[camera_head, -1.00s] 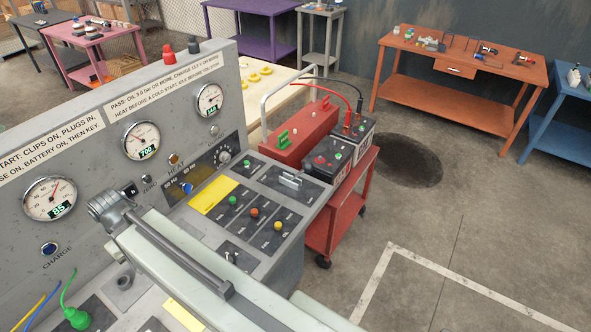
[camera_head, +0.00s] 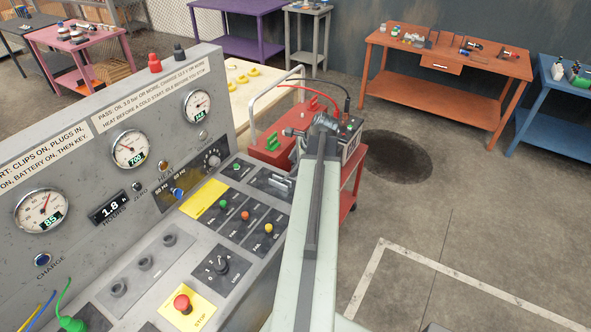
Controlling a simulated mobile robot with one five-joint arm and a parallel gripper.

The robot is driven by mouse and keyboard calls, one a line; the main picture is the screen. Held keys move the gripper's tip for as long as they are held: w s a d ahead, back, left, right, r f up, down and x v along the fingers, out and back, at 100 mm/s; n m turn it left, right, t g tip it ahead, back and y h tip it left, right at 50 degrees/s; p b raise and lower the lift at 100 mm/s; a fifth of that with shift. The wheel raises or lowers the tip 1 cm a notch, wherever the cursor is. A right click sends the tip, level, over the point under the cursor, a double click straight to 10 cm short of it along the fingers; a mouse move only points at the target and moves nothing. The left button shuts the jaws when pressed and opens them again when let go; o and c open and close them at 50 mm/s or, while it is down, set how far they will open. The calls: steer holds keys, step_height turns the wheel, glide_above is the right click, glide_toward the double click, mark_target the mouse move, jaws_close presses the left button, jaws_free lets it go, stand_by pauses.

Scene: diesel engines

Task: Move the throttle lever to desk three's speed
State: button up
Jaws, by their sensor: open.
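The grey engine desk (camera_head: 75,225) fills the left, with a middle round gauge (camera_head: 130,150) reading 700. A metal lever (camera_head: 274,184) on a dark plate at the desk's right side may be the throttle lever; my arm partly covers that plate. My arm reaches up from the bottom to my gripper (camera_head: 297,135), which is open and appears empty. It is beyond the lever in the picture, in front of the red unit; I see no contact with the lever. Its fingertips are small and hard to make out. No label naming desk three is readable.
A red trolley (camera_head: 350,188) with a battery and cables stands right of the desk. A red stop button (camera_head: 182,303), a key switch (camera_head: 221,265) and coloured buttons (camera_head: 245,215) sit on the desk top. Open floor (camera_head: 470,235) lies to the right, with an orange bench (camera_head: 445,72) behind.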

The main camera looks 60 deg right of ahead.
steer(key=shift+m, duration=0.6)
steer(key=f+b, duration=0.2)
steer(key=w+d+f+b, duration=0.1)
steer(key=f+b, duration=0.1)
steer(key=d+f+b, duration=0.1)
steer(key=f+b, duration=0.2)
steer(key=shift+w+d, duration=0.25)
steer(key=shift+w, duration=0.05)
steer(key=shift+r, duration=0.2)
jaws_close()
stand_by(0.5)
